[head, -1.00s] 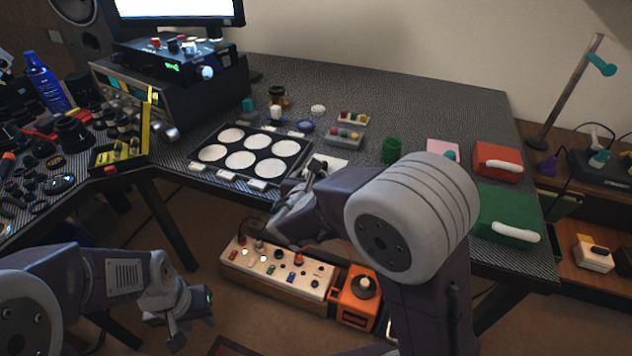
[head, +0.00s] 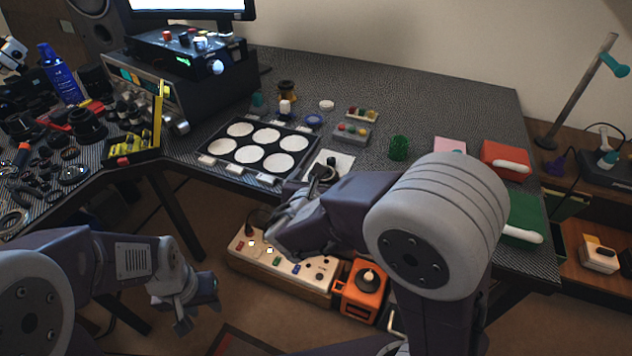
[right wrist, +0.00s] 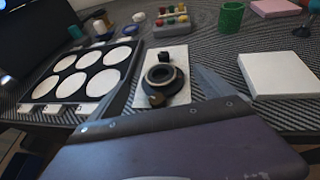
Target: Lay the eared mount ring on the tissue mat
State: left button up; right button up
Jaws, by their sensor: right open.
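The sheet also shows in the head view (head: 343,160), partly behind my right gripper. A thicker white pad (right wrist: 280,75) lies to the right; I cannot tell which white piece is the tissue mat. My right gripper (right wrist: 152,104) is open and empty, its fingers low in the wrist view, near the ring but not closed on it. My left gripper (head: 197,316) is open and empty, low beside the table.
A black tray with white discs (head: 236,170) lies left of the sheet. A green cup (head: 399,148), a parts holder (head: 350,134) and a pink pad (head: 450,145) stand behind and to the right. A power strip (head: 285,272) and an orange device (head: 363,290) sit below the table edge.

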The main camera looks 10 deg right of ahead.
jog(key=p+v, duration=0.2)
jog(key=v, duration=0.5)
